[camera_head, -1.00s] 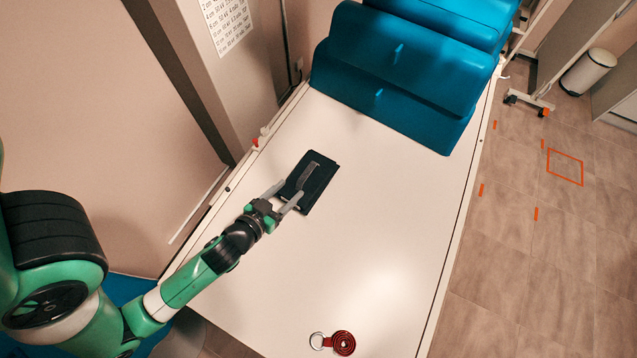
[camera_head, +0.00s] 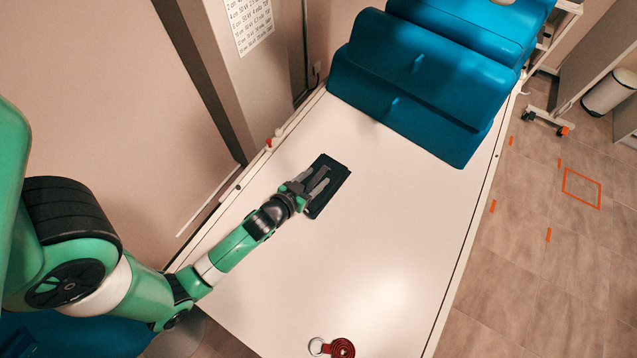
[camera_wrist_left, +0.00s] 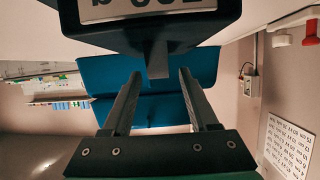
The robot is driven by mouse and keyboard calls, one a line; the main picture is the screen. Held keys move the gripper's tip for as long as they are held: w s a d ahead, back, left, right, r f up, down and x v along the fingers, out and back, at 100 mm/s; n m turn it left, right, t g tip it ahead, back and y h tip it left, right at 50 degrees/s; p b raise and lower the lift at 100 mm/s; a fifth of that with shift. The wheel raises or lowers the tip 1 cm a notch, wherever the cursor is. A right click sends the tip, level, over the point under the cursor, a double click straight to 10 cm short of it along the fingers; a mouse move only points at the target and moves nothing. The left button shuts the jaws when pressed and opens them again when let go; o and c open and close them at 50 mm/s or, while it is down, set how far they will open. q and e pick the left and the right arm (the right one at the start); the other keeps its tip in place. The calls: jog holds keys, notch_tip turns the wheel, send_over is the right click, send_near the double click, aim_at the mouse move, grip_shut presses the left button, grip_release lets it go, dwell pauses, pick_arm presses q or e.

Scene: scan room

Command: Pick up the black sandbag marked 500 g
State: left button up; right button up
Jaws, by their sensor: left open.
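The black sandbag (camera_head: 338,182) lies on the white table, left of its middle. In the left wrist view the sandbag (camera_wrist_left: 120,38) fills the top edge, with a pale label (camera_wrist_left: 150,8) showing upside-down "500 g" lettering, partly cut off. A dark strap-like piece (camera_wrist_left: 157,60) shows from the bag toward the space between my fingers. My left gripper (camera_head: 323,179) is open over the bag; its fingers also show in the left wrist view (camera_wrist_left: 158,80), on either side of the strap piece. I cannot tell whether they touch it. My right gripper is out of view.
Blue foam blocks (camera_head: 410,90) stand at the table's far end. A red coiled strap with a metal ring (camera_head: 340,348) lies at the near edge. A grey column (camera_head: 245,75) stands left of the table (camera_head: 390,240). The table's middle and right are clear.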

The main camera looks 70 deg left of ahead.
aim_at(324, 167)
pick_arm(q)
jog(key=shift+x, duration=1.15)
grip_shut()
jog(key=shift+r, duration=0.15)
dwell(0.3)
